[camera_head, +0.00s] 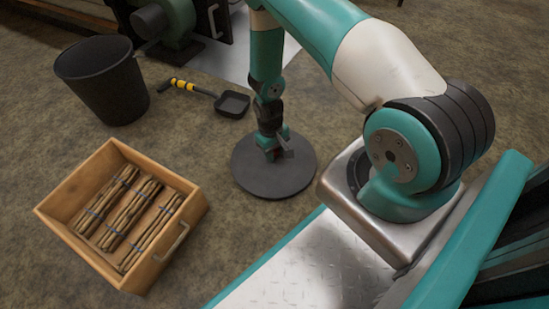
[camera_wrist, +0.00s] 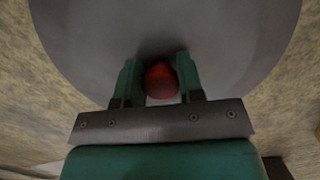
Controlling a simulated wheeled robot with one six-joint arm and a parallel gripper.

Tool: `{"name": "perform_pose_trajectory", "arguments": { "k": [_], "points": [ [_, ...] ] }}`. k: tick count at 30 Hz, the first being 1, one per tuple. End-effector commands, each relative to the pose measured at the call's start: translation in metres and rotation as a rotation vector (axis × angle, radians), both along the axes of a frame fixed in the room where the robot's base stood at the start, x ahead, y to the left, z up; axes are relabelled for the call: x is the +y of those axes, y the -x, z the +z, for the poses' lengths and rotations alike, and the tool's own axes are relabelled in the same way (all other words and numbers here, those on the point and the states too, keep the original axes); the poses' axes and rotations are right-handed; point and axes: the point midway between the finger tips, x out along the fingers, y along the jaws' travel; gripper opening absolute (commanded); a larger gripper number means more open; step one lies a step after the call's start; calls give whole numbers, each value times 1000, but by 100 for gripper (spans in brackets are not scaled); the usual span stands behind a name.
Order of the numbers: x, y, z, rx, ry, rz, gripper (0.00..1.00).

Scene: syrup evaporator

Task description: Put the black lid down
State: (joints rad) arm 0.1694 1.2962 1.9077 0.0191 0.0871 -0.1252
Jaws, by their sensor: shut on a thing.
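The black lid (camera_head: 254,180) is a flat, round dark disc at the centre of the head view, over or on the brown floor. I cannot tell for sure whether it touches the floor. My gripper (camera_head: 277,153) points down at the lid's middle. In the wrist view the lid (camera_wrist: 220,35) fills the upper part, and my gripper (camera_wrist: 160,80) is shut on its red knob (camera_wrist: 161,81), with one finger on each side. The lid looks about level.
A wooden crate (camera_head: 184,222) with bundled sticks stands at the left. A black bucket (camera_head: 102,82) stands behind it, beside a small shovel (camera_head: 232,104) with a black and yellow handle. Machinery (camera_head: 180,25) stands at the back. Floor is bare between crate and lid.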

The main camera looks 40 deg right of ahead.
Motion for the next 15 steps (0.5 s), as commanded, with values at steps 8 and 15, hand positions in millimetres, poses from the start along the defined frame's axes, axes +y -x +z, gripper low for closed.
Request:
{"name": "perform_pose_trajectory", "arguments": {
  "k": [8, 15],
  "points": [
    [0, -1, -17, -1, 0, 0, 3],
    [0, 0, -20, 0, 0, 0, 47]
  ]
}}
